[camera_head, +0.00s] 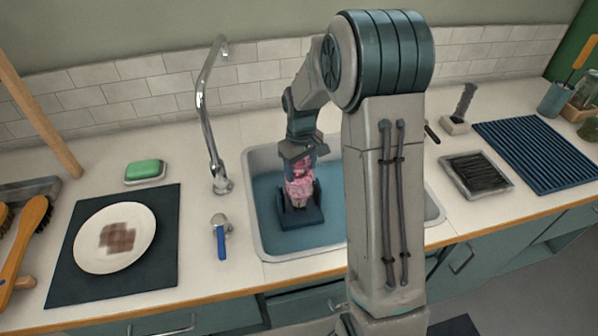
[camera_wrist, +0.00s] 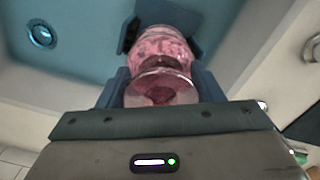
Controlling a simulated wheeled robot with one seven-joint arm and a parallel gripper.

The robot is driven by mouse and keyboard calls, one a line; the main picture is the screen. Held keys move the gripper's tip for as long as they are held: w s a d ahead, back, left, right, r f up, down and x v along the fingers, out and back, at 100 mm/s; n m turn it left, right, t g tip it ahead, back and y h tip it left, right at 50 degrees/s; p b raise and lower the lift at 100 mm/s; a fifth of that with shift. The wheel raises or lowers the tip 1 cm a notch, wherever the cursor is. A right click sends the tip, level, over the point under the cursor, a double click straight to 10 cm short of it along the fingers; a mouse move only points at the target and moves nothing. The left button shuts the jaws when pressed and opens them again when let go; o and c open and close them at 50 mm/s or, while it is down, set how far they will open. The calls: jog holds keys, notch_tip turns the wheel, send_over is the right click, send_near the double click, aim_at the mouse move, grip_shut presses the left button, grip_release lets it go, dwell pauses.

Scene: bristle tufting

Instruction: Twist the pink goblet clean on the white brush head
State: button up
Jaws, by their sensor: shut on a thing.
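The pink goblet (camera_head: 299,186) is in the sink, low over a dark blue brush base (camera_head: 303,216). My gripper (camera_head: 299,158) reaches down from above and is shut on it. In the wrist view the clear round foot of the goblet (camera_wrist: 160,88) is nearest my gripper (camera_wrist: 160,98), and the pinkish bowl lies beyond it, so the goblet is upside down. Blue parts show on both sides of it. The white brush head is not clearly visible; the goblet covers the middle of the base. I cannot tell how far the bowl is over the bristles.
The sink rim (camera_head: 272,257) surrounds the work, with a tall faucet (camera_head: 207,110) at its left. A plate with a brown stain (camera_head: 96,250) lies on a dark mat. A green sponge (camera_head: 145,170) and an upright grey brush (camera_head: 466,100) stand on the counter.

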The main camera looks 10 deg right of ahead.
notch_tip(320, 180, up, 10)
jog(key=p, duration=0.7)
jog(key=shift+r, duration=0.1)
